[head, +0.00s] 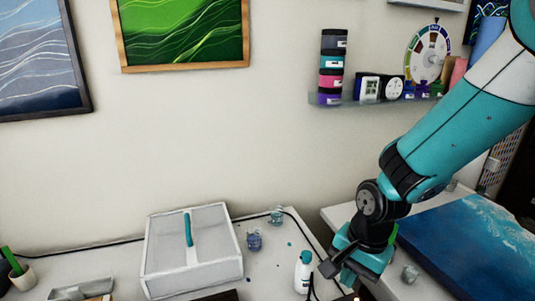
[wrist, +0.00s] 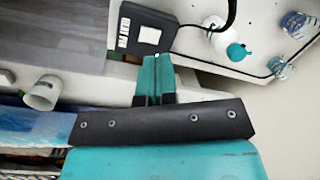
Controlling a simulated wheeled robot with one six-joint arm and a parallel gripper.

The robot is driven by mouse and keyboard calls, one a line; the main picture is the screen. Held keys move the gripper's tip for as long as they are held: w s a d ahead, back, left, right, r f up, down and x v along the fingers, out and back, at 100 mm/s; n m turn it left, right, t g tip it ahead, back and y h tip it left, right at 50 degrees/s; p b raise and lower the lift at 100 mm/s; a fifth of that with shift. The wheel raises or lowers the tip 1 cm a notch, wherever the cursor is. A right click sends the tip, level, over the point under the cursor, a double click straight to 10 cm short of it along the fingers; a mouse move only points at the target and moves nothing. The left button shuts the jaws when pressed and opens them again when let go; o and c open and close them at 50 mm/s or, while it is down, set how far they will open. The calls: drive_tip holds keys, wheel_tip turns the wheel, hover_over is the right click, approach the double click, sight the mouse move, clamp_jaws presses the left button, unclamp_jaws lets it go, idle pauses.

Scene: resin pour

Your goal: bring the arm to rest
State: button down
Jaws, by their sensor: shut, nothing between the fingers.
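My gripper (head: 329,268) is at the end of my teal arm, low on the right in the head view. It hangs over the gap between the two tables, just right of a white bottle (head: 303,272). In the wrist view my gripper (wrist: 156,58) has its teal fingers together with nothing between them. The fingertips show close to a black labelled box (wrist: 147,28); I cannot tell whether they touch. The white bottle with a teal cap (wrist: 222,42) lies to the right of them.
A blue painting (head: 470,250) and a cup (head: 410,273) are on the right table. A shelf (head: 365,101) holds jars above.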

drive_tip(key=s+a+r+n+y+b, duration=0.1)
drive_tip(key=s+r+n+b, duration=0.2)
drive_tip(key=s+n, duration=0.5)
drive_tip(key=s+r+n+y+b, duration=0.1)
drive_tip(key=s+r+n+b, duration=0.1)
drive_tip(key=s+r+n, duration=0.4)
drive_tip(key=shift+s+a+n+y+b, duration=0.3)
drive_tip(key=shift+s+a+n+b, duration=0.1)
drive_tip(key=shift+s+n, duration=0.55)
